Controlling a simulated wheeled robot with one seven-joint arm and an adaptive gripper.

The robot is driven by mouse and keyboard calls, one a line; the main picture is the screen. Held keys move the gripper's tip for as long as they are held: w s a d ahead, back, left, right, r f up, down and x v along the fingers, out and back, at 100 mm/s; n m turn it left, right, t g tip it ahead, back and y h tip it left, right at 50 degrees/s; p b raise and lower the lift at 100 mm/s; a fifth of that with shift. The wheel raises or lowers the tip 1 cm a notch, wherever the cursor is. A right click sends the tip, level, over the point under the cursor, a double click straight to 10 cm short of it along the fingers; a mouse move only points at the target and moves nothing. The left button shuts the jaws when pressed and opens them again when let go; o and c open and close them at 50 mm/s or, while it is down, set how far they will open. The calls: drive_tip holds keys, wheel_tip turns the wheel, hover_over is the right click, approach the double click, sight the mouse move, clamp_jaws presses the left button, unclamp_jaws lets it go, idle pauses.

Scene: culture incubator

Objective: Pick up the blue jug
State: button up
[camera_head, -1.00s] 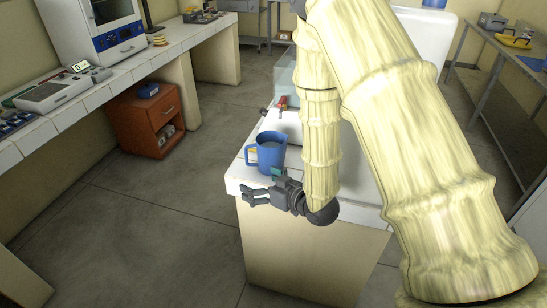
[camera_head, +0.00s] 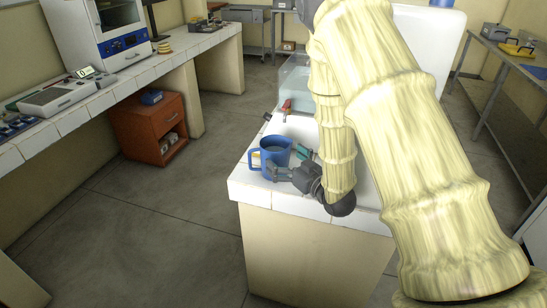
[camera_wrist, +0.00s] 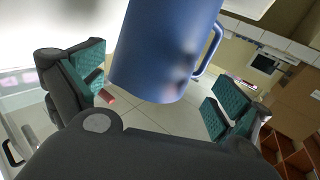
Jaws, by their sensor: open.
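The blue jug (camera_head: 272,150) stands upright on the near left part of the white tiled counter, with its handle toward the left in the head view. My gripper (camera_head: 288,163) is at the counter's near end, with its fingers close to the jug's near right side. In the wrist view the jug (camera_wrist: 166,48) fills the upper middle, its handle to the right. My gripper (camera_wrist: 156,94) is open there, its teal-padded fingers spread left and right with the jug ahead of the gap. I cannot tell whether a finger touches it.
A red-handled tool (camera_head: 286,106) and a clear glass tank (camera_head: 293,78) are farther back on the same counter (camera_head: 262,195). An orange cabinet (camera_head: 150,128) stands on the floor at left. The floor between is clear.

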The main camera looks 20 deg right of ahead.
drive_tip(key=shift+p+x, duration=0.9)
drive_tip(key=shift+x, duration=1.85)
drive_tip(key=shift+d+f, duration=0.15)
drive_tip(key=shift+d, duration=0.05)
drive_tip(key=c, duration=1.3)
